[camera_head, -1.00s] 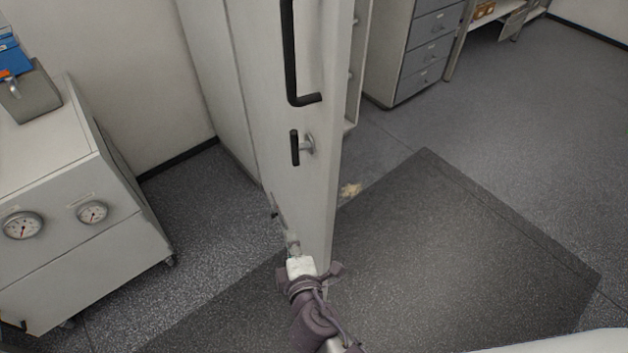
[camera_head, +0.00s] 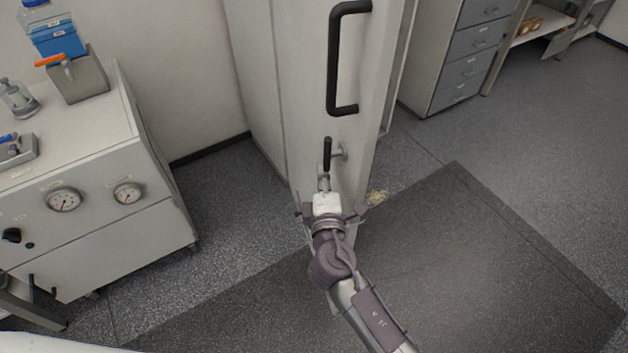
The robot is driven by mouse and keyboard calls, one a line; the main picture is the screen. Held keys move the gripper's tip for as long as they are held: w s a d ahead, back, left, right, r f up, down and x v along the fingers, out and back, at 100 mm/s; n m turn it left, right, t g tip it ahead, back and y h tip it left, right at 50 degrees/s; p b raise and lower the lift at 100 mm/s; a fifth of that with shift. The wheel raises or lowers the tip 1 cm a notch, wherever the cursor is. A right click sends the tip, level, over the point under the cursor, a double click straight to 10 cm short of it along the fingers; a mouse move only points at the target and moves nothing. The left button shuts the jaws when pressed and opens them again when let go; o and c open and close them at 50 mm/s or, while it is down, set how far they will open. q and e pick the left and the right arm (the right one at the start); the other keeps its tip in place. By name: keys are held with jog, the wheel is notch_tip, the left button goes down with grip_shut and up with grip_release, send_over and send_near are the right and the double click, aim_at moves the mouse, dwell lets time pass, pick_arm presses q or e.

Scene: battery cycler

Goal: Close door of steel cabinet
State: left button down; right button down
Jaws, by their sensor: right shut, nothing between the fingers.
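The steel cabinet's light grey door (camera_head: 368,130) stands open, swung out toward me, seen at a steep angle in the head view. It bears a long black bar handle (camera_head: 335,60) and, below it, a small black lever handle (camera_head: 327,154). The cabinet body (camera_head: 262,90) shows behind it to the left. My right gripper (camera_head: 324,182) is shut and empty. Its tip is just below the lever handle, in front of the door's outer face; I cannot tell whether it touches. My left gripper is not in view.
A grey bench unit (camera_head: 100,225) with two gauges stands at left. A drawer cabinet (camera_head: 470,50) and a shelf (camera_head: 530,35) stand at the back right. A dark mat (camera_head: 470,270) lies on the floor right of the door, with clear floor beyond.

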jog(key=shift+w+d, duration=0.2)
jog(key=shift+d, duration=0.65)
